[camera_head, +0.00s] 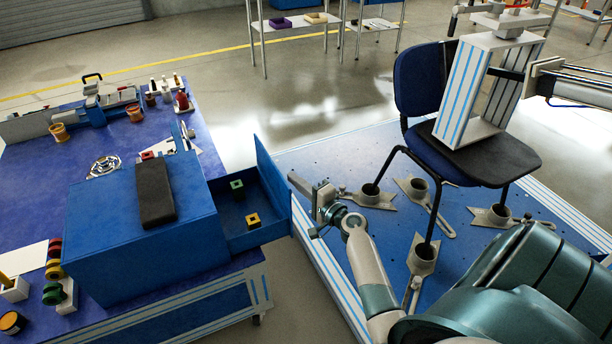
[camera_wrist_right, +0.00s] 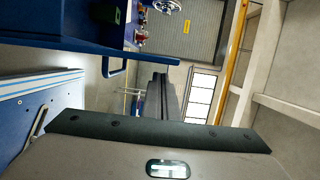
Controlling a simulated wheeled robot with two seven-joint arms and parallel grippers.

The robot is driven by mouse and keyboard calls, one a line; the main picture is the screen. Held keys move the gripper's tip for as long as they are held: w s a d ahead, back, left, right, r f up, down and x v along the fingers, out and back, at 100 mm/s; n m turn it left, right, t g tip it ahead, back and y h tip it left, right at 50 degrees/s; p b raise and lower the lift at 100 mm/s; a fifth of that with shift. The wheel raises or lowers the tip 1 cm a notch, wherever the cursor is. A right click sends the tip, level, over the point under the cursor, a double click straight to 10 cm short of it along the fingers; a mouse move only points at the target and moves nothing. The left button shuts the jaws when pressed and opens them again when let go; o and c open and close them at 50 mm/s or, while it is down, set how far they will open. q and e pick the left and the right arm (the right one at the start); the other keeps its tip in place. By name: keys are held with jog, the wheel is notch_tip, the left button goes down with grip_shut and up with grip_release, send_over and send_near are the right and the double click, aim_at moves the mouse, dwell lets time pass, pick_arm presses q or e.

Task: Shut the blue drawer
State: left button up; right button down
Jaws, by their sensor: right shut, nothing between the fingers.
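The blue drawer (camera_head: 257,239) sticks out of the right side of the blue cabinet (camera_head: 145,245) on the blue table. A green block (camera_head: 237,186) and a yellow block (camera_head: 253,219) are in it. Its tall front panel (camera_head: 272,180) faces my right gripper (camera_head: 295,180). The gripper is shut and empty, its tips close to the panel's outer face; I cannot tell whether they touch. In the right wrist view the blue drawer (camera_wrist_right: 60,32) is at upper left, with a blue bar handle (camera_wrist_right: 118,68), and the shut fingers (camera_wrist_right: 163,95) point ahead. My left gripper is out of view.
A dark pad (camera_head: 154,193) lies on the cabinet. A blue platform (camera_head: 330,160) with a chair (camera_head: 440,140) and grey clamps stands to the right. Bare floor (camera_head: 285,285) separates table and platform. Tools and cups stand at the table's back.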

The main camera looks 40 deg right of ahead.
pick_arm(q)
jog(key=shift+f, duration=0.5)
pick_arm(e)
jog(key=shift+w+a, duration=0.1)
jog(key=shift+a, duration=0.4)
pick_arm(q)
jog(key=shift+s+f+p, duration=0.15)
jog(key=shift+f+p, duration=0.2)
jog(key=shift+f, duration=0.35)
pick_arm(e)
jog(key=w+a, duration=0.2)
jog(key=a, duration=0.8)
jog(key=w+a, duration=0.3)
jog(key=a, duration=0.7)
jog(key=shift+a, duration=0.2)
jog(key=shift+a, duration=0.15)
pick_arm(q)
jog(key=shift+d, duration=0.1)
